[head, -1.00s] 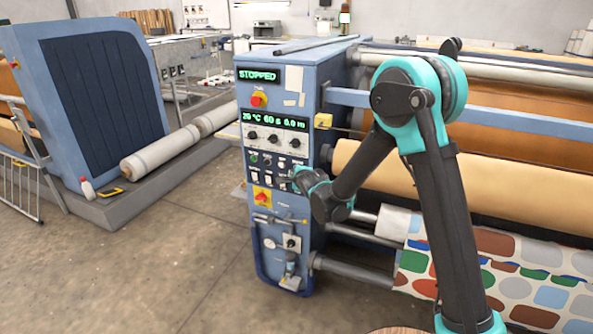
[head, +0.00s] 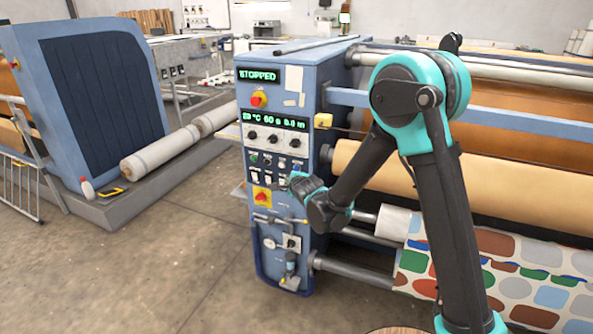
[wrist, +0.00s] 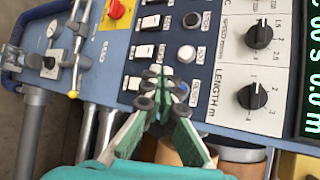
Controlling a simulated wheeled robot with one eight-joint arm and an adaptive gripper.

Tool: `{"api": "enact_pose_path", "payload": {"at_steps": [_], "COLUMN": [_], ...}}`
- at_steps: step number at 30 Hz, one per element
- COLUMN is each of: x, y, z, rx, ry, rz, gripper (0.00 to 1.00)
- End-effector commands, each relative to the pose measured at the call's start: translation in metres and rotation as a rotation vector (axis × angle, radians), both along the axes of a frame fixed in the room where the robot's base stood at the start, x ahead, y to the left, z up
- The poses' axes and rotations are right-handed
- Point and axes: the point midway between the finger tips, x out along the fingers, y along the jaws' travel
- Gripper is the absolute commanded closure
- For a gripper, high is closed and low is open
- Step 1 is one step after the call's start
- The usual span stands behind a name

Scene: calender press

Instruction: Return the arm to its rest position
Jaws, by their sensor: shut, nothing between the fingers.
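My arm rises at the right of the head view and bends down to the left toward the blue control cabinet (head: 287,85). My gripper (wrist: 165,75) shows in the wrist view with its fingers together and nothing between them. It is in front of the button panel (wrist: 165,45), among white switches and a round white button (wrist: 187,53). I cannot tell whether the tips touch the panel. In the head view the fingers are hidden behind my wrist. The cabinet's upper display (head: 257,76) reads STOPPED.
The press rollers, with a tan roll (head: 365,170) and patterned fabric (head: 540,285), lie behind and beside my arm. A red switch on yellow (head: 262,197) is below the buttons. Open floor (head: 170,260) lies left of the cabinet.

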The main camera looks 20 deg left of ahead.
Motion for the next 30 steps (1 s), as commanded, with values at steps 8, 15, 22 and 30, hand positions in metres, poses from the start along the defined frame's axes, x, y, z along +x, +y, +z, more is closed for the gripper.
{"api": "enact_pose_path", "payload": {"at_steps": [8,15,22,30], "x": [0.001,0.015,-0.001,-0.071], "y": [-0.003,-0.095,-0.239,-0.38], "z": [0.001,0.014,0.023,0.016], "rx": [-0.007,-0.235,-0.614,-0.984], "ry": [-0.002,-0.039,-0.037,0.027], "rz": [-0.002,-0.01,0.057,0.263], "gripper": [1.0,1.0,1.0,1.0]}}
